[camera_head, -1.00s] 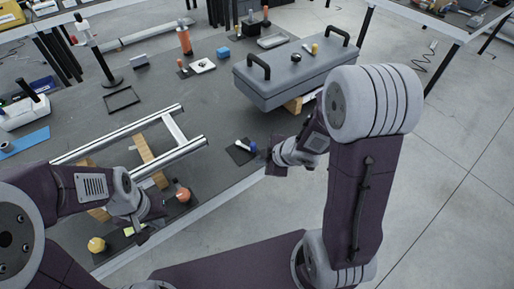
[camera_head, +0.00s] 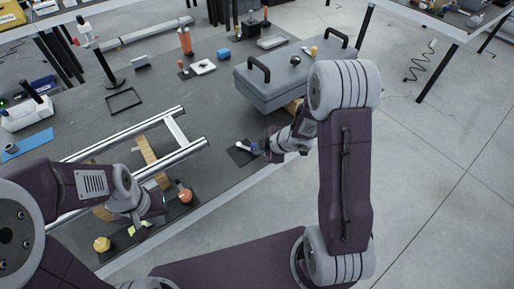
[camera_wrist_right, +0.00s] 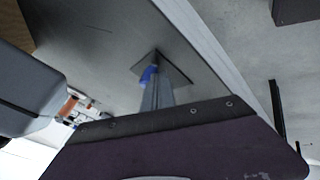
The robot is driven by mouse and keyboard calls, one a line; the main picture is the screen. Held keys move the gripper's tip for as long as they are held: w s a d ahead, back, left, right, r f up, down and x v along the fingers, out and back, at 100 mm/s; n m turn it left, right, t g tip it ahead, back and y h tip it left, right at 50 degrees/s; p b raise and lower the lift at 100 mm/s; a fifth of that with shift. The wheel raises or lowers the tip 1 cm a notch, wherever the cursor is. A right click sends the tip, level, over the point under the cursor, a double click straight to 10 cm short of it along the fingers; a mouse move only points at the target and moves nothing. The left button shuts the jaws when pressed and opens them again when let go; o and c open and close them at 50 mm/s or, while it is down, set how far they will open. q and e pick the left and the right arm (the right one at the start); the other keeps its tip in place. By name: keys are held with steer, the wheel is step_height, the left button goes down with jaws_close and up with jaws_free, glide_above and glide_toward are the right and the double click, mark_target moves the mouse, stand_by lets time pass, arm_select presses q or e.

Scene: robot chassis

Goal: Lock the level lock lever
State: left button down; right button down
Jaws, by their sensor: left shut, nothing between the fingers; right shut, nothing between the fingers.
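The level lock lever appears to be the small white-and-blue handle (camera_head: 244,146) on a dark square plate (camera_head: 240,156) near the table's front edge. In the right wrist view its blue part (camera_wrist_right: 149,75) shows just beyond my fingers, with the plate (camera_wrist_right: 176,70) behind. My right gripper (camera_head: 268,146) is shut and empty, close beside the blue end; I cannot tell if they touch. It also shows in the right wrist view (camera_wrist_right: 156,92). My left gripper (camera_head: 150,222) is shut and empty near the table's front edge, away from the lever.
A grey case (camera_head: 290,76) with black handles stands behind my right gripper. A silver rail frame (camera_head: 178,133) lies left of the lever. A red-orange knob (camera_head: 184,194) and a yellow knob (camera_head: 102,243) are near my left gripper. Open floor lies right of the table.

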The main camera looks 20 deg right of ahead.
steer(key=shift+w+d+r+p, duration=0.25)
steer(key=shift+d+r+p, duration=0.05)
steer(key=shift+d, duration=0.05)
steer(key=shift+w+d+f, duration=0.15)
steer(key=shift+d+f, duration=0.05)
steer(key=shift+f, duration=0.1)
arm_select(q)
steer(key=shift+r, duration=0.9)
